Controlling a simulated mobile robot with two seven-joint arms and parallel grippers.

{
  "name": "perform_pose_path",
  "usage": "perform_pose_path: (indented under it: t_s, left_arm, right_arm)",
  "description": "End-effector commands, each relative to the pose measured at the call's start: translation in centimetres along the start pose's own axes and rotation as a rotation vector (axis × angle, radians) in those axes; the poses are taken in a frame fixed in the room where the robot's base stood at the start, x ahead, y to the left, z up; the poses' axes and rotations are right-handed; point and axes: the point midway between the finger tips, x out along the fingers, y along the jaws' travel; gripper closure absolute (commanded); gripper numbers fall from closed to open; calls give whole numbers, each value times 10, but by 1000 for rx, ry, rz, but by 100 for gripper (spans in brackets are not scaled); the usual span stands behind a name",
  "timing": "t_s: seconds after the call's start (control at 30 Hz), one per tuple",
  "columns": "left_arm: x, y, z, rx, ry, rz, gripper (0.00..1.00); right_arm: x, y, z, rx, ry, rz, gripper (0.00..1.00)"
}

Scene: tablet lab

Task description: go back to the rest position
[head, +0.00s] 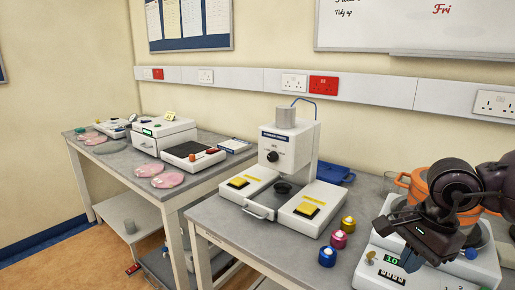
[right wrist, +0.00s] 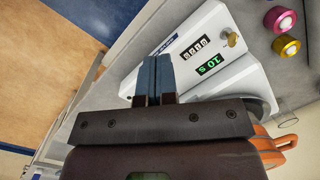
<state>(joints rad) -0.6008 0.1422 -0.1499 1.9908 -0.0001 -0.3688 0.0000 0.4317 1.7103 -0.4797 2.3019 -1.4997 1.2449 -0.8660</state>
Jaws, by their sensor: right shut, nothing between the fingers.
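My right gripper (head: 408,262) is at the right of the head view, in front of and over a white device with a green display (head: 375,265). In the right wrist view my right gripper (right wrist: 158,62) has its two blue-grey fingers together with nothing between them. The white device (right wrist: 190,60) lies beyond the fingertips there, its green digits and a brass knob showing. I cannot tell whether the fingers touch it. My left gripper is in neither view.
An orange pot (head: 412,184) stands behind my right arm. A white press machine (head: 288,160) stands on the near table, with blue (head: 327,256), magenta (head: 338,239) and yellow (head: 348,224) small containers beside it. A second table (head: 205,182) at the left holds devices and pink dishes.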

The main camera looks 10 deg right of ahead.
Motion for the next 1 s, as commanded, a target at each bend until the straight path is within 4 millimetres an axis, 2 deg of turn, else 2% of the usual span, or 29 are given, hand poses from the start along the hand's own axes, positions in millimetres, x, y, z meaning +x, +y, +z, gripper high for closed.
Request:
perform_pose_path:
  t_s: [0.03,0.1,0.2,0.3,0.4,0.5,0.6,0.73,0.87,1.0]
  left_arm:
    - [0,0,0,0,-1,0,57]
    - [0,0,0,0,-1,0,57]
    - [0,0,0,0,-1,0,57]
    - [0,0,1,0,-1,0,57]
    - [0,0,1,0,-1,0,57]
    - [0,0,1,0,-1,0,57]
    - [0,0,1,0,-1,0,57]
    - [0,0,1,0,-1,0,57]
    - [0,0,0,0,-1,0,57]
    - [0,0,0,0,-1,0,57]
  right_arm:
    - [15,1,24,30,-130,-5,100]
    - [28,1,57,92,-308,-17,100]
    - [36,-1,100,205,-558,-26,100]
    - [36,-4,135,346,-800,-25,100]
    - [29,-10,161,510,-1032,-17,100]
    - [19,-19,177,700,-1253,-2,100]
    - [10,-30,181,911,-1459,17,100]
    - [4,-43,172,1216,-1702,47,100]
    - [9,-53,149,1556,-1909,81,100]
    - [29,-53,115,1957,-2084,115,100]
